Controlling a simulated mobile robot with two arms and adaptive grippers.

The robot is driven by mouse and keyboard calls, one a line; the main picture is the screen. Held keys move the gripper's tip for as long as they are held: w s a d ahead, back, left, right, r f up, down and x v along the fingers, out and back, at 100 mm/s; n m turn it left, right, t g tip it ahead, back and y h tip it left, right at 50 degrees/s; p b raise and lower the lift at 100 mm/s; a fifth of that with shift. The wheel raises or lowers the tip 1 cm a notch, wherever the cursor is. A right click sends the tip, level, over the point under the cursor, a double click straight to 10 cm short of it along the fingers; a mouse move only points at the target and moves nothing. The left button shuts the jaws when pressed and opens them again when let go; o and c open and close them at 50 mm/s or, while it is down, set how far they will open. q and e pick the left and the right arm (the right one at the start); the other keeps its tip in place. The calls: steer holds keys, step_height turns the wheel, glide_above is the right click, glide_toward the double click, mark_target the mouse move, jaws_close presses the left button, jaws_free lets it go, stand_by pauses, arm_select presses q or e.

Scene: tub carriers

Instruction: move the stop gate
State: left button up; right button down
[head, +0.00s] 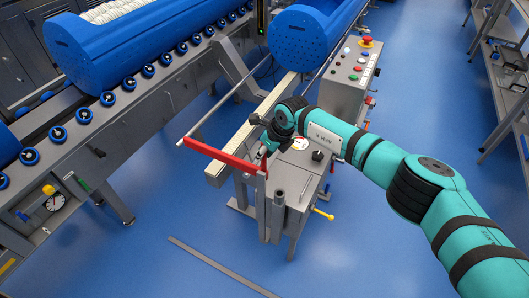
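The stop gate appears to be the red bar (218,155) across the near end of the pale rail. The fingertips are small and dark here. I cannot tell whether they touch the bar or whether they are open or shut. My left gripper is not in view.
A control panel with buttons (356,65) stands behind my arm. A roller conveyor (150,95) with blue tubs (130,45) runs along the left. Another blue tub (305,35) sits at the rail's far end. Shelves (505,90) stand at right. Blue floor (340,255) is open in front.

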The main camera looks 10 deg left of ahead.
steer(key=c, duration=1.2)
jaws_free()
steer(key=shift+a, duration=0.15)
steer(key=shift+c, duration=0.2)
steer(key=v, duration=1.2)
